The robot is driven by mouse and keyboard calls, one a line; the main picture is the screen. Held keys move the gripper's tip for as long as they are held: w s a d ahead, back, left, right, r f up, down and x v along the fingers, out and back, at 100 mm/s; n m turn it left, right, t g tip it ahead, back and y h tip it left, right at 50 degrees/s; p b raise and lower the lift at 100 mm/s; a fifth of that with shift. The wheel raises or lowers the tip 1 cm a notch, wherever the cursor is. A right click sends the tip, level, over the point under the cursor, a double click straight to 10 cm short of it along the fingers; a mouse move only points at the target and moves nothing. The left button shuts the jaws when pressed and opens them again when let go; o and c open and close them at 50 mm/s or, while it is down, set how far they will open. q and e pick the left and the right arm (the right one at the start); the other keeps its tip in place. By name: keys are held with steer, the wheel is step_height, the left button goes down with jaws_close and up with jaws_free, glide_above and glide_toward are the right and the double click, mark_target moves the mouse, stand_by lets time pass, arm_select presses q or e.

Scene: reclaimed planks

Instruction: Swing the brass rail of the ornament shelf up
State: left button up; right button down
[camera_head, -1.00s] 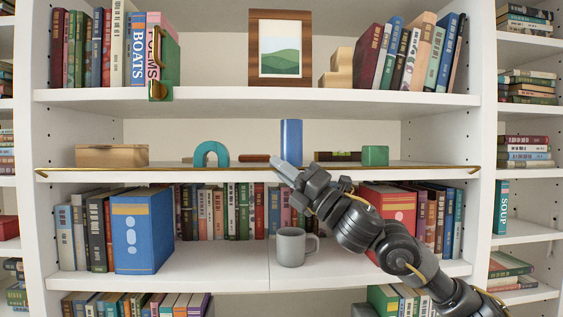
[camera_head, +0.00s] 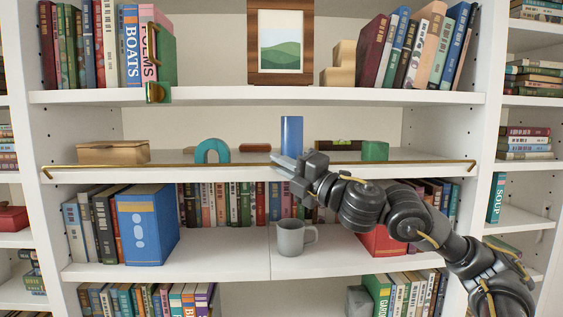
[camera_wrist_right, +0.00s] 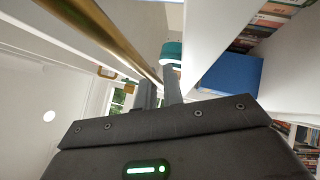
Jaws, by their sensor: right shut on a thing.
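The ornament shelf (camera_head: 220,175) is the white board across the middle of the bookcase. Its thin brass rail (camera_head: 400,163) runs along the front edge, with a bent end near each side wall. My right gripper (camera_head: 278,161) is at the middle of the rail, shut on it. In the right wrist view the rail (camera_wrist_right: 105,35) runs down from the upper left to the two fingers (camera_wrist_right: 160,92), where the fingers partly hide it. My left gripper is not in view.
Below are books and a grey mug (camera_head: 291,238), close under my right arm.

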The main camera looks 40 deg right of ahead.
steer(key=c, duration=1.5)
jaws_free()
steer(key=shift+c, duration=0.2)
